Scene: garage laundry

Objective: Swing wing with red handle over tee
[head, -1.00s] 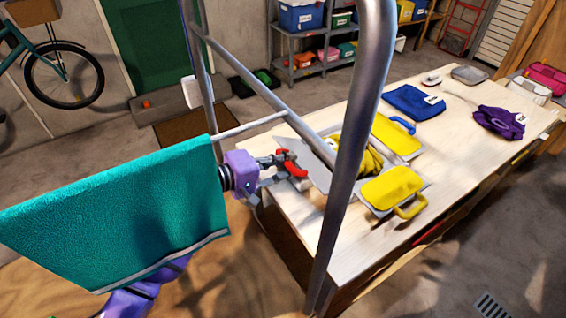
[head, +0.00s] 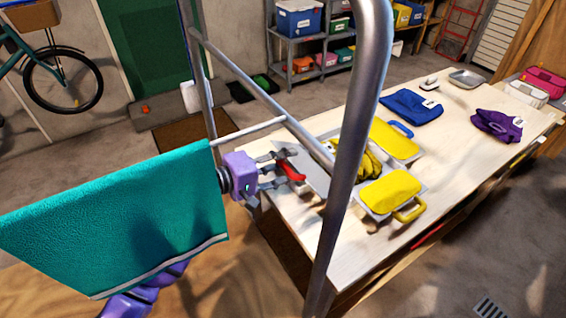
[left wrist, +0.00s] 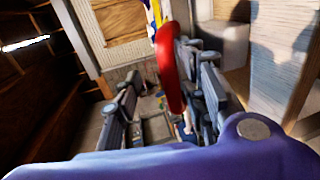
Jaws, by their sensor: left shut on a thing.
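The grey wing (head: 312,178) with the red handle (head: 291,171) is at the near left of the folding board on the table, and looks tilted. My left gripper (head: 284,170) is shut on the red handle, which also shows in the left wrist view (left wrist: 168,70) between the fingers. The yellow tee (head: 389,189) lies over the board to the right of this wing. Its middle part is bunched and partly hidden by a metal post. A blue handle (head: 402,129) and a yellow handle (head: 410,213) stick out from other panels. My right gripper is out of view.
A metal pipe rack (head: 345,180) stands in front of the table, and a teal towel (head: 120,215) hangs on it near my left arm. A blue folded cloth (head: 410,104) and a purple cloth (head: 497,125) lie farther along the table, beside a grey tray (head: 467,79).

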